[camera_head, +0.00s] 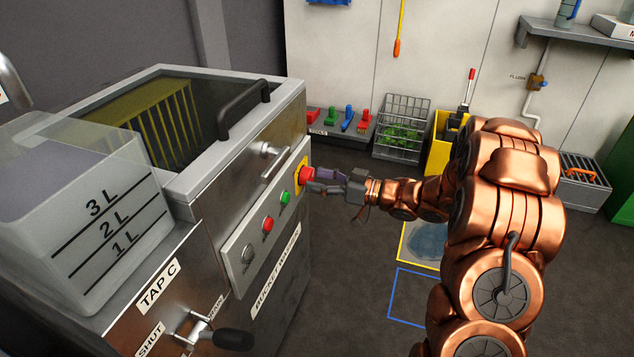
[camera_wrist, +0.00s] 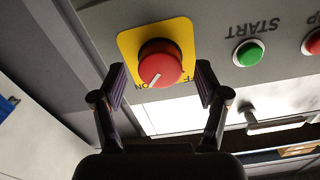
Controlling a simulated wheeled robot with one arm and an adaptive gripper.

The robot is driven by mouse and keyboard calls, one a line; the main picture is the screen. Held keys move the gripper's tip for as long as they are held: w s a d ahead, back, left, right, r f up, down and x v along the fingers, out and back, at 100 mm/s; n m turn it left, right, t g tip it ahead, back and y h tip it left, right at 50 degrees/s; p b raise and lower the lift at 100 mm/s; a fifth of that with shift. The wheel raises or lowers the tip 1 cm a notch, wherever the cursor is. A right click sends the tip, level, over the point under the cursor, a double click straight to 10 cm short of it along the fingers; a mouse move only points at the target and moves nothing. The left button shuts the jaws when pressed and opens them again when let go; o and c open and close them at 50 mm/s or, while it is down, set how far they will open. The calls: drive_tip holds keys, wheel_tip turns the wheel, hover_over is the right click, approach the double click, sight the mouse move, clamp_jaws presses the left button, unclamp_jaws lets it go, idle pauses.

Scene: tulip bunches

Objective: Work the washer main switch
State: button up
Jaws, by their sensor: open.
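The washer main switch (camera_wrist: 160,64) is a red round knob with a white pointer line on a yellow plate (camera_wrist: 180,30). In the wrist view the pointer slants to the lower left, towards the ON lettering. In the head view the red knob (camera_head: 306,175) is at the right end of the washer's control panel (camera_head: 238,250). My gripper (camera_wrist: 161,88) is open, with one fingertip on each side of the knob's lower part; I cannot tell whether they touch it. In the head view my gripper (camera_head: 318,181) is at the knob.
A green START button (camera_wrist: 248,54) and a red button (camera_wrist: 312,41) are beside the switch. A washer handle (camera_head: 275,160) is above the panel. A tap lever (camera_head: 225,338) and a clear measuring tank (camera_head: 85,215) are at left.

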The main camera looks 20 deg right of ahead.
drive_tip(key=shift+w+a, duration=0.15)
drive_tip(key=shift+a, duration=0.15)
drive_tip(key=c, duration=1.2)
